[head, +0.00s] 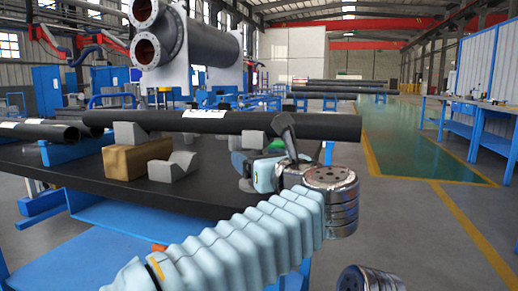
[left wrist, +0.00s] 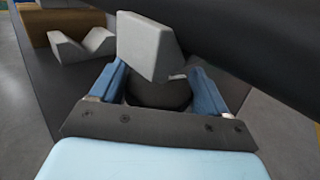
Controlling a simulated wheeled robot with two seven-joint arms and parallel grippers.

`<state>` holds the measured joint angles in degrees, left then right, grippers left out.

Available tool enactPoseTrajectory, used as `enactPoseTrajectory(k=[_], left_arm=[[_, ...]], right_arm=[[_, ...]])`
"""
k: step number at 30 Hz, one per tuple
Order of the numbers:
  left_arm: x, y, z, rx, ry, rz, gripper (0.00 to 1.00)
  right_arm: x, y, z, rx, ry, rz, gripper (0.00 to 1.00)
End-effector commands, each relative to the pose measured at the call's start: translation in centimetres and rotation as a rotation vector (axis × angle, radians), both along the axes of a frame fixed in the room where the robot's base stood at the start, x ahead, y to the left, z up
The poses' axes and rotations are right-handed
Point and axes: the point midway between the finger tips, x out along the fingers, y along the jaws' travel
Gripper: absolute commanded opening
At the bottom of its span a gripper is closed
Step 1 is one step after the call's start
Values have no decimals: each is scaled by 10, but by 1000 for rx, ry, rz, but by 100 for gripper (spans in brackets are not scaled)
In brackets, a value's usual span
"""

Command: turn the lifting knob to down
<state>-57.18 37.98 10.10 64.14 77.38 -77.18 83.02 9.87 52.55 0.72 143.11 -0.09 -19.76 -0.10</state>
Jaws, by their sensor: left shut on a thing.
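My left gripper (head: 246,166) is at the near edge of the dark table, just below the long black pipe. In the left wrist view, its two blue fingers (left wrist: 157,88) stand on either side of a dark round piece, which looks like the lifting knob (left wrist: 158,96). The gripper is shut on it. A light grey block (left wrist: 150,45) hides part of the knob. The knob's marking and which way it points cannot be read. In the head view, the knob cannot be made out behind the gripper. My right gripper is not in view.
The black pipe (head: 160,121) rests on grey supports (head: 128,134) close above my left gripper. A grey V-block (head: 174,167) and a brown block (head: 122,161) sit on the dark table (head: 75,170). A large flanged shell (head: 205,42) stands behind. Floor is clear at right.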

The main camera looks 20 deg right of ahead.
Motion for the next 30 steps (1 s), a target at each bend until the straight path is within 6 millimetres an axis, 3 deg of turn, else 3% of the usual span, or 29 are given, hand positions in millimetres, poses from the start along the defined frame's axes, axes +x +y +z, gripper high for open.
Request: enactPoseTrajectory(k=[1, 12, 30], left_arm=[[1, -2, 6, 1, -2, 38, 45], [2, 0, 5, 1, -3, 277, 45], [1, 1, 2, 0, -5, 365, 45]], right_arm=[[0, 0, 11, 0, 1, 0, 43], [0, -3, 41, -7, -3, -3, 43], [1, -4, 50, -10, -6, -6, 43]])
